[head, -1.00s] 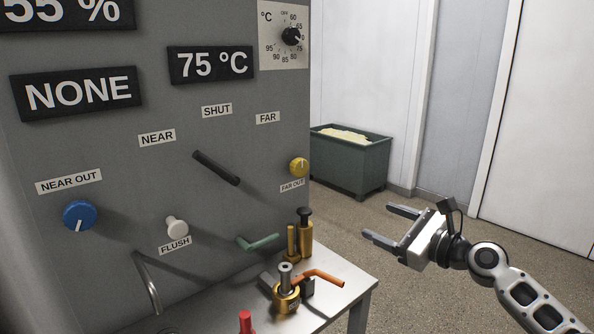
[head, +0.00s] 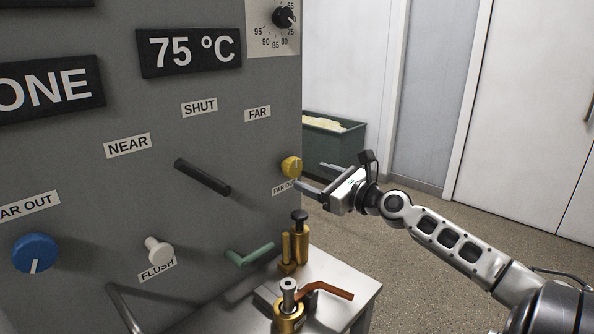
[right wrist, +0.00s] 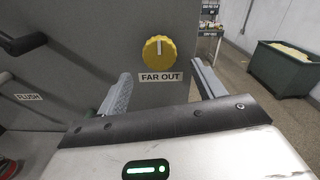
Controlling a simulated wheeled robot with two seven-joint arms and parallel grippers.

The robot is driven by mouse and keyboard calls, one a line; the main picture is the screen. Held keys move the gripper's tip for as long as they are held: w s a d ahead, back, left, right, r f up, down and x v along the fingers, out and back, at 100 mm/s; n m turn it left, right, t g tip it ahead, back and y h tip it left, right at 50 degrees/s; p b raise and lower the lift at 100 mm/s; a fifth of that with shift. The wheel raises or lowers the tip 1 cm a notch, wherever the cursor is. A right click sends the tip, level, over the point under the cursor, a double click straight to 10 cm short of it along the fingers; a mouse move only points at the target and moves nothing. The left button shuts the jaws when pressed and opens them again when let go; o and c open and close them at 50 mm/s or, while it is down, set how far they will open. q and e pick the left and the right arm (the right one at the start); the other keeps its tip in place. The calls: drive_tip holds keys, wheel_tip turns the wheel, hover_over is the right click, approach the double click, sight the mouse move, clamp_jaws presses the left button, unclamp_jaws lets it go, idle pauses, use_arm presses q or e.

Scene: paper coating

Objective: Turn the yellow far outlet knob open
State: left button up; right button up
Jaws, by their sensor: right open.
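The yellow far outlet knob (head: 291,167) sits on the grey panel near its right edge, above its FAR OUT label. In the right wrist view the knob (right wrist: 159,53) shows whole, with its white pointer line straight up. My right gripper (head: 313,176) is open and empty, just right of the knob, its fingers pointing at the panel. In the right wrist view its two fingers (right wrist: 159,83) stand apart to the left and right below the knob, not touching it. My left gripper is not in view.
A black lever (head: 203,177) sticks out left of the knob. A blue knob (head: 35,253) and white flush knob (head: 158,251) are further left. A green bin (head: 335,140) is behind.

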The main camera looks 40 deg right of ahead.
sight(296, 170)
drive_tip(key=shift+w+a, duration=0.15)
drive_tip(key=shift+w, duration=1.4)
drive_tip(key=shift+w+a, duration=0.1)
drive_tip(key=shift+w, duration=1.45)
drive_tip(key=c, duration=1)
